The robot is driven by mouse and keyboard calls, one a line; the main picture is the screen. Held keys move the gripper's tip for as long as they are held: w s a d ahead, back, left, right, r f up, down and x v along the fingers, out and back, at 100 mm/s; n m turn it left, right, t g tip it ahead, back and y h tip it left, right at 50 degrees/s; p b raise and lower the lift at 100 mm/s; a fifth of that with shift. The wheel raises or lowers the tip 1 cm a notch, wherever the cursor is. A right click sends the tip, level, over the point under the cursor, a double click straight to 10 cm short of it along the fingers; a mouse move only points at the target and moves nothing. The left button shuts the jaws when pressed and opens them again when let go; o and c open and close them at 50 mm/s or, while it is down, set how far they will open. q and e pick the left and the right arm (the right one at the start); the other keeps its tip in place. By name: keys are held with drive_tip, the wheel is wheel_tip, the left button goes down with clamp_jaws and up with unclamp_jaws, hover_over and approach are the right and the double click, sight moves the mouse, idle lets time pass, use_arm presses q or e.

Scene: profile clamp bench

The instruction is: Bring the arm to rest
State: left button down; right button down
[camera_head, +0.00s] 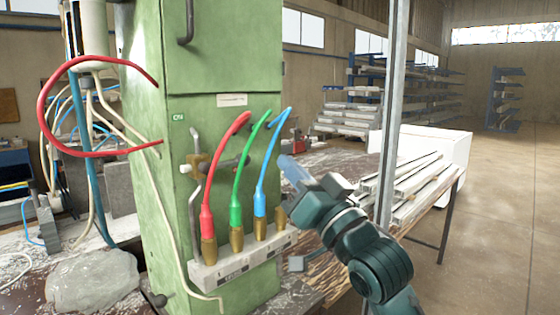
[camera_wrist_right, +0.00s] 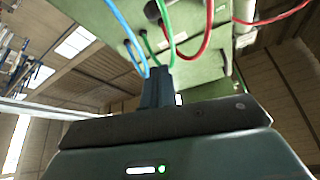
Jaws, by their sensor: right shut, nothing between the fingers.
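My right arm (camera_head: 375,262) reaches in from the lower right in the head view. Its gripper (camera_head: 288,166) points up and left, with the fingertips in front of the green cabinet's right edge, near the blue hose (camera_head: 265,178). The right gripper is shut with nothing in it. In the right wrist view its closed fingers (camera_wrist_right: 156,88) show dark against the green cabinet, with the hoses close by. I cannot tell whether the fingers touch the blue hose. My left gripper is not in view.
A green cabinet (camera_head: 225,60) carries red (camera_head: 210,175), green (camera_head: 240,175) and blue hoses on brass fittings in a pale block (camera_head: 240,258). Metal profiles (camera_head: 405,185) lie on a table to the right. A grey post (camera_head: 390,110) stands behind my arm. The floor at right is clear.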

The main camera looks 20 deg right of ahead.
drive_tip(key=shift+s+f, duration=0.1)
drive_tip(key=shift+s, duration=0.05)
idle(0.4)
drive_tip(key=a+f+n+g+h+p, duration=0.1)
drive_tip(key=a+f+g, duration=0.15)
drive_tip(key=f, duration=1.15)
drive_tip(key=a+f+n+g, duration=0.1)
drive_tip(key=f+g, duration=0.3)
drive_tip(key=f, duration=1)
drive_tip(key=s+a+f+n+g, duration=0.1)
drive_tip(key=s+a+f+g, duration=0.1)
drive_tip(key=s+f, duration=0.6)
drive_tip(key=s+a+f+n+g, duration=0.1)
drive_tip(key=s+a+f+g, duration=0.2)
drive_tip(key=s+f, duration=0.6)
wheel_tip(320, 180, down, 5)
drive_tip(key=shift+s+a+r+n+g+p, duration=0.1)
drive_tip(key=shift+s+a+n+g+p, duration=0.15)
drive_tip(key=shift+a+n+g+p, duration=0.15)
drive_tip(key=shift+d, duration=0.1)
